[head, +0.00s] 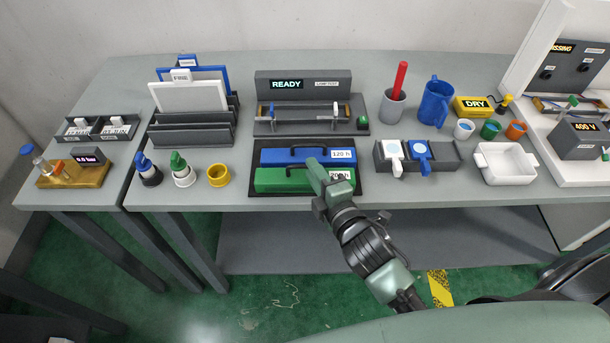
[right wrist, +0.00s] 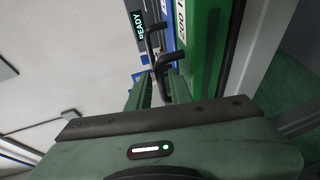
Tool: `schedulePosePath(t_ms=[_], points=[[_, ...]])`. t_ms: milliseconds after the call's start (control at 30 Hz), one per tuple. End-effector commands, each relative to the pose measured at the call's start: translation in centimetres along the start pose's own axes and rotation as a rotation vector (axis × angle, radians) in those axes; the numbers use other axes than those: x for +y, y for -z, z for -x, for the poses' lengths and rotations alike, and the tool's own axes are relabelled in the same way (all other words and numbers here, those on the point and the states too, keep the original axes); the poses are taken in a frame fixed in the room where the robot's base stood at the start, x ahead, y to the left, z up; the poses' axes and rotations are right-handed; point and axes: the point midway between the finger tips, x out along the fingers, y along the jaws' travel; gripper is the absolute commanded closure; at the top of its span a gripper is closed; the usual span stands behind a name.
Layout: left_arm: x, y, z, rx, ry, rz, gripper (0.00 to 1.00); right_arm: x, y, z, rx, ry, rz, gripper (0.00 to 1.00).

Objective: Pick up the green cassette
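The green cassette (head: 280,182) lies on a dark tray at the front of the table, with a black handle on top and a white label at its right end. My right gripper (head: 317,170) is over the right part of the green cassette and hides some of it. In the right wrist view the green cassette (right wrist: 210,45) is close, and its black handle (right wrist: 168,60) reaches to the gap between my fingers (right wrist: 160,88). The fingers look apart; I see no clear grip on the handle. My left gripper is not in view.
A blue cassette (head: 285,156) labelled 120 h lies directly behind the green one. A dark test stand with a READY display (head: 287,85) is farther back. A grey holder (head: 440,157) with white and blue tags is to the right; a yellow ring (head: 219,176) is to the left.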

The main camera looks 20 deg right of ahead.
Motion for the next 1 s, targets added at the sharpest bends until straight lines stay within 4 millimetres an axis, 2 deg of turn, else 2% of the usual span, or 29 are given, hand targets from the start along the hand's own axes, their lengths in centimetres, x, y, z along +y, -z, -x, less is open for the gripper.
schedulePosePath(t_ms=[100, 300, 333, 400, 1000], points=[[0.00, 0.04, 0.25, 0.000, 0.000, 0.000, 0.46, 0.02, 0.00, -0.81, 0.000, 0.000, 0.000, 0.80], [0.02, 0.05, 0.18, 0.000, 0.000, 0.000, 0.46, -0.07, -0.01, -0.86, 0.000, 0.001, -0.001, 0.80], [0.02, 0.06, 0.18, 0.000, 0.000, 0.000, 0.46, -0.07, -0.01, -0.85, 0.000, 0.001, -0.001, 0.82], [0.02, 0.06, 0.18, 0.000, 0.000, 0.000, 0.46, -0.07, -0.01, -0.85, 0.000, 0.001, -0.001, 1.00], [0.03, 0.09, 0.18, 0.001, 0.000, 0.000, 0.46, -0.11, -0.02, -0.83, 0.000, 0.002, -0.001, 1.00]])
